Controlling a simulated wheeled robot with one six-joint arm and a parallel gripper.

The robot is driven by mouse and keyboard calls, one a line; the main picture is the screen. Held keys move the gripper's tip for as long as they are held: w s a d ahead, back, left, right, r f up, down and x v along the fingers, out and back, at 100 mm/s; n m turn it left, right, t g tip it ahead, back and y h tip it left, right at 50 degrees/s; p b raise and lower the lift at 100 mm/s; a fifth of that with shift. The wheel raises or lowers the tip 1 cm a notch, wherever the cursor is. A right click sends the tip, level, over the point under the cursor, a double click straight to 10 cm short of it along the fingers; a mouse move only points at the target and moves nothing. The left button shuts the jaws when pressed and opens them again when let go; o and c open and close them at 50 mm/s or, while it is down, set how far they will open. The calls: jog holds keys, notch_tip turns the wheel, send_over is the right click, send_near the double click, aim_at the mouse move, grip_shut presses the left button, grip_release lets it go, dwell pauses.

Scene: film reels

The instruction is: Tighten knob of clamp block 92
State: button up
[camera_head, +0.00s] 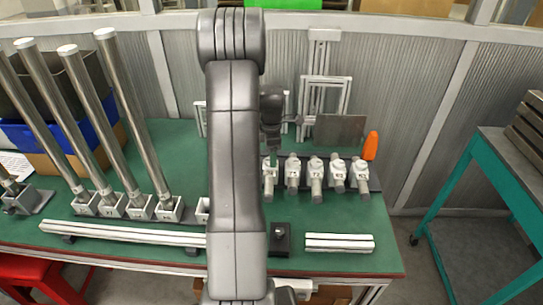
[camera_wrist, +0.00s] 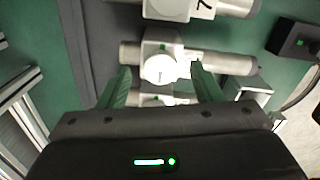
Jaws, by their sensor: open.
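Several white clamp blocks with round white knobs and grey cylinders stand in a row on a dark rail (camera_head: 374,185). Number 92 is not legible on any of them. In the wrist view, one clamp block (camera_wrist: 148,48) with its white knob (camera_wrist: 160,70) lies between and ahead of the fingertips. A neighbouring block (camera_wrist: 178,8) above it shows a digit like 7. Another below is mostly hidden by my gripper. My gripper (camera_wrist: 161,68) is open and holds nothing. In the head view it (camera_head: 270,153) hangs over the left end of the row, partly hidden by my arm.
An orange cone-like object (camera_head: 371,146) stands behind the row's right end. A black box (camera_head: 280,239) and a pale rail (camera_head: 339,243) lie in front. Tall metal tubes (camera_head: 132,108) stand in blocks at left. Metal frames (camera_head: 325,92) stand behind.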

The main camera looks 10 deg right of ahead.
jog(key=shift+f, duration=0.8)
jog(key=c, duration=1)
